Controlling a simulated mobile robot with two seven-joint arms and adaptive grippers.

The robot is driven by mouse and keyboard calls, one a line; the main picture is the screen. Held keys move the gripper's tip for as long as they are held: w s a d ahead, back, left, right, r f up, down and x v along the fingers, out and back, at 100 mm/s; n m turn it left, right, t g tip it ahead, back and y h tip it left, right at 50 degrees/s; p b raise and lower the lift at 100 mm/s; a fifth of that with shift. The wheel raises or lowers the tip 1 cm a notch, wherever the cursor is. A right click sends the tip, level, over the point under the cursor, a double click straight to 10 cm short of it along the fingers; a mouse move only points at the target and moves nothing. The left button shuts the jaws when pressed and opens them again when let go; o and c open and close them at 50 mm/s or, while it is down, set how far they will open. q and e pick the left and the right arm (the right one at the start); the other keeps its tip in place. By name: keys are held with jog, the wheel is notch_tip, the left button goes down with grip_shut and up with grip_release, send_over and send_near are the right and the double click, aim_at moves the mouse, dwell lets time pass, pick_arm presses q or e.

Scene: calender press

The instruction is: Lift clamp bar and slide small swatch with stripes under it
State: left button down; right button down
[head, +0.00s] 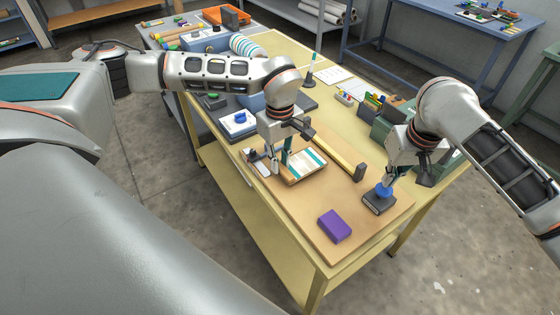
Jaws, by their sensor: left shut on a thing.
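The small striped swatch (303,166), cream with teal stripes, is on the wooden board, left of the long pale bar. My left gripper (279,164) points down at the swatch's left end and is shut on it; the fingers partly hide the grip. The long pale bar (336,152), which looks like the clamp bar, runs diagonally on the board and has a dark end block (360,173). My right gripper (386,181) points down just above a blue knob (384,191) on a dark block (378,204). Whether its fingers are closed on the knob is unclear.
A purple block (334,226) lies near the front of the wooden board (290,206). A white piece with a blue knob (238,123) stands at the left. Green boxes (385,126) stand behind my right gripper. The board around the purple block is clear.

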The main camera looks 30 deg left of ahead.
aim_at(385, 190)
jog(key=shift+f, duration=0.2)
dwell(0.4)
jog(key=shift+f, duration=1.75)
jog(key=shift+s+f, duration=0.1)
jog(key=shift+f, duration=0.05)
pick_arm(q)
jog(key=shift+w+d, duration=0.1)
jog(key=shift+w+d+f, duration=0.2)
jog(key=shift+w+f, duration=0.3)
jog(key=shift+w, duration=0.1)
jog(key=shift+w+d+f, duration=0.25)
jog(key=shift+w+d, duration=0.05)
jog(key=shift+w, duration=0.4)
